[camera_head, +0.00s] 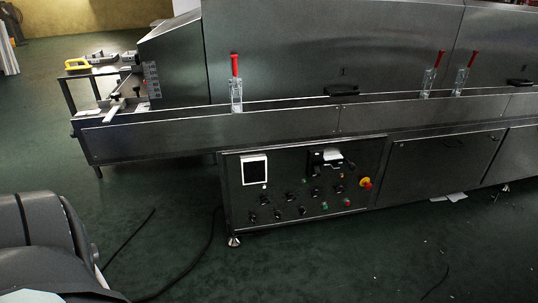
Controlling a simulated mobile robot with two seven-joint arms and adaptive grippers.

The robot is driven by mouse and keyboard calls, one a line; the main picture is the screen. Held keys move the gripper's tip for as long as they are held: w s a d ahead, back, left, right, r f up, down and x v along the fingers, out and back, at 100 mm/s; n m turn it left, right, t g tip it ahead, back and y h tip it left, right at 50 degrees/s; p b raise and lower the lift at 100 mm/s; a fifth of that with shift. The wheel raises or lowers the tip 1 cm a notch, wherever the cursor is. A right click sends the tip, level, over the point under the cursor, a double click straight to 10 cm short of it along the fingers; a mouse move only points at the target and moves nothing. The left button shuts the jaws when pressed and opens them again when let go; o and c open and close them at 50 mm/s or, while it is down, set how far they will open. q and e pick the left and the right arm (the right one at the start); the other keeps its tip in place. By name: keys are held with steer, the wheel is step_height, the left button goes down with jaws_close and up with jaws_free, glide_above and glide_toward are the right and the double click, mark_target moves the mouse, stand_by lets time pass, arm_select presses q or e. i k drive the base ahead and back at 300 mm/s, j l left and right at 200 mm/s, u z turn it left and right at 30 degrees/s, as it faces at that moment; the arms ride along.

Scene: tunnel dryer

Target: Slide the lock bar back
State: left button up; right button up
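The tunnel dryer (300,60) is a long dark metal machine across the view. I cannot tell for sure which part is the lock bar. A clear upright piece with a red handle (235,66) stands on the dryer's front rail (200,126), left of the middle. Two similar pieces with red handles (441,59) (472,60) stand further right and lean slightly. Black handles sit low on the cover, one near the middle (341,90) and one at the right (519,82). Neither of my grippers is in view.
Below the rail is a control panel (300,187) with knobs, a white display and a red-yellow button (365,183). A small table with a yellow-handled tool (78,64) stands at the left end. Dark cables (205,250) lie on the open green floor in front.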

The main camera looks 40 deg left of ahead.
mark_target(334, 166)
steer(key=l+u, duration=0.15)
steer(key=u, duration=0.3)
steer(key=l+u, duration=0.15)
steer(key=u, duration=0.25)
steer(key=l+u, duration=0.1)
steer(key=u, duration=0.35)
steer(key=k+l, duration=0.35)
steer(key=l, duration=0.25)
steer(key=k+l, duration=0.2)
steer(key=l, duration=0.15)
steer(key=i+j+z, duration=0.15)
steer(key=i+j, duration=0.75)
steer(key=j, duration=0.05)
